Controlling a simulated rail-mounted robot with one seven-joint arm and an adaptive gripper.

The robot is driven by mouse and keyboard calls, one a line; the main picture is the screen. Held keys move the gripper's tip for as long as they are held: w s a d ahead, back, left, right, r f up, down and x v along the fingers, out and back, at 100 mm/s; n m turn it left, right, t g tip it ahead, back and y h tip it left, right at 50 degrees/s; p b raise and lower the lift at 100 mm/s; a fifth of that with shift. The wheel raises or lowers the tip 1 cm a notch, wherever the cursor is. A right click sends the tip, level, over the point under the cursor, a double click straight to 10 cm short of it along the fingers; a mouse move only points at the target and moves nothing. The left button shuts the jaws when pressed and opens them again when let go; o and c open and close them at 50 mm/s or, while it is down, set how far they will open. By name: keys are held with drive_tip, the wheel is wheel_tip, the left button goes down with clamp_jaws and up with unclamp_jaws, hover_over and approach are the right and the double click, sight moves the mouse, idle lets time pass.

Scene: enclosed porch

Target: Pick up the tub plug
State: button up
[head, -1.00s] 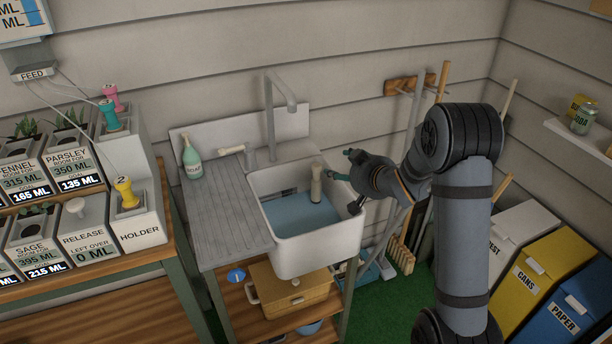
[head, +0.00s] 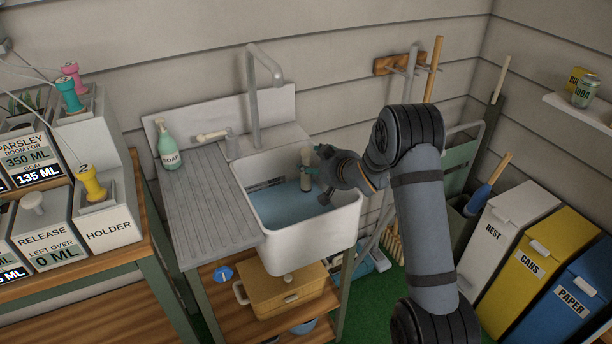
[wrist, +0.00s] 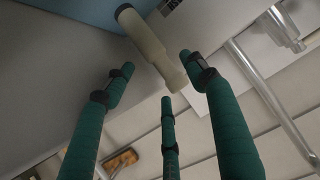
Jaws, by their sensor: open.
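A beige peg-shaped piece, apparently the tub plug (head: 306,178), stands upright in the blue water of the white sink (head: 305,245). In the wrist view the plug (wrist: 146,42) shows a narrower neck toward my fingers. My gripper (head: 316,164) has green fingers and is open at the plug's right side, near its top. In the wrist view my gripper (wrist: 160,76) has its fingers spread around the neck end, with nothing held. I cannot tell whether any finger touches the plug. The plug's lower end is under water.
A tall grey faucet (head: 254,100) rises behind the sink. A soap bottle (head: 168,145) and a ribbed draining board (head: 205,210) lie to the left. Poles and tools lean on the wall at right, beside bins (head: 510,235). The sink's left part is clear.

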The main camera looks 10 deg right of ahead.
sight(308, 161)
drive_tip(key=x, duration=0.5)
drive_tip(key=shift+w+f+p, duration=0.15)
drive_tip(key=shift+w+p, duration=0.15)
drive_tip(key=shift+c, duration=1.2)
drive_tip(key=c, duration=1.1)
drive_tip(key=shift+a, duration=0.1)
clamp_jaws()
